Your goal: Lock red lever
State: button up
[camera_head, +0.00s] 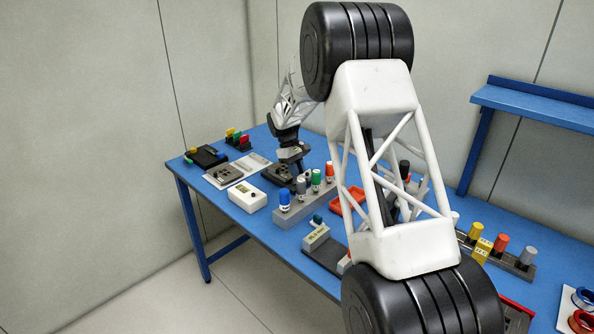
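A small red piece (243,139), which may be the red lever, stands on a dark base at the far left of the table, beside yellow and green pieces. It is too small to tell whether it is locked. My gripper (293,166) points down at the middle of the table, to the right of the red piece and apart from it. It is close to a dark block (278,173). The fingertips are small and dark, so I cannot tell whether they are open or hold anything. My own arm links hide much of the table's middle.
On the blue table (275,236), a black device (206,157), a grey plate (226,174) and a white box (247,196) are on the left. A grey rack of colored-cap bottles (303,200) stands near the gripper. A second rack (497,253) and a blue shelf (535,105) are right.

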grip_shut()
jog(key=shift+s+d+t+y, duration=0.15)
jog(key=shift+t+y, duration=0.15)
jog(key=shift+s+d+f+t+y, duration=0.15)
jog(key=shift+s+d+t+y, duration=0.2)
jog(key=shift+t+y, duration=0.25)
jog(key=shift+s+d+f+t+y, duration=0.3)
jog(key=shift+t+y, duration=0.35)
jog(key=shift+s+d+f+t+y, duration=0.25)
jog(key=shift+t+y, duration=0.4)
jog(key=o, duration=0.7)
grip_release()
jog(key=shift+s+d+r, duration=0.15)
jog(key=shift+r, duration=1.1)
jog(key=shift+s+d+r, duration=0.1)
jog(key=shift+s+r, duration=0.05)
jog(key=shift+r, duration=1.15)
jog(key=shift+s+d+r, duration=0.15)
jog(key=shift+r, duration=1.1)
